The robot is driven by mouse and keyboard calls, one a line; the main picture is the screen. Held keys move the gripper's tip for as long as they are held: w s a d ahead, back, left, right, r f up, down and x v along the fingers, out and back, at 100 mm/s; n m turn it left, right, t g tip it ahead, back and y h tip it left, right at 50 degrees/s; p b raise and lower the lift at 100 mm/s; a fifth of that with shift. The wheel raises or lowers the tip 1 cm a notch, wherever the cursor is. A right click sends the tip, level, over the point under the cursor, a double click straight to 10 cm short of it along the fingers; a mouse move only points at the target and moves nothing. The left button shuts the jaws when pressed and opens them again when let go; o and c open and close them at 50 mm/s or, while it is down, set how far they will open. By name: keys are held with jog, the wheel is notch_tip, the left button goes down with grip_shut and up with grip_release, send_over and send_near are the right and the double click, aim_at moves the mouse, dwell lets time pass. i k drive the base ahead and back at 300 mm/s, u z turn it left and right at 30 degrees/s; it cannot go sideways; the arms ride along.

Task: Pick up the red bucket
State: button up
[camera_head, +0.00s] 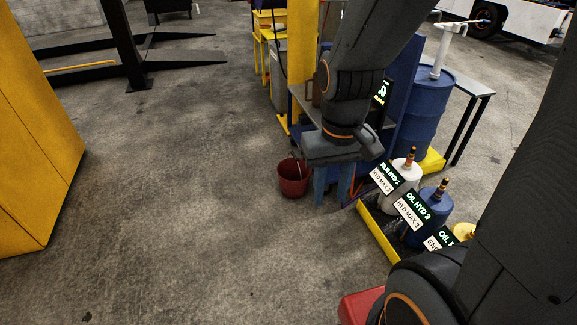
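The red bucket (293,178) stands upright on the concrete floor near the middle of the view. Its thin handle shows above the rim, and its inside looks dark and empty. My gripper (333,194) hangs from my arm just to the right of the bucket, pointing down. Its two blue-grey fingers appear apart with nothing between them. It is not touching the bucket in this view, though how far apart they are in depth is hard to tell.
Oil containers (407,165) with labels stand in a yellow-edged tray (379,237) at right. A blue drum (425,108) stands behind them. A yellow post (301,60) rises behind the bucket. A yellow cabinet (35,150) is at left. The floor left of the bucket is clear.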

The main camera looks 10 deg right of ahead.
aim_at(293, 176)
jog(key=i, duration=2)
jog(key=u, duration=0.1)
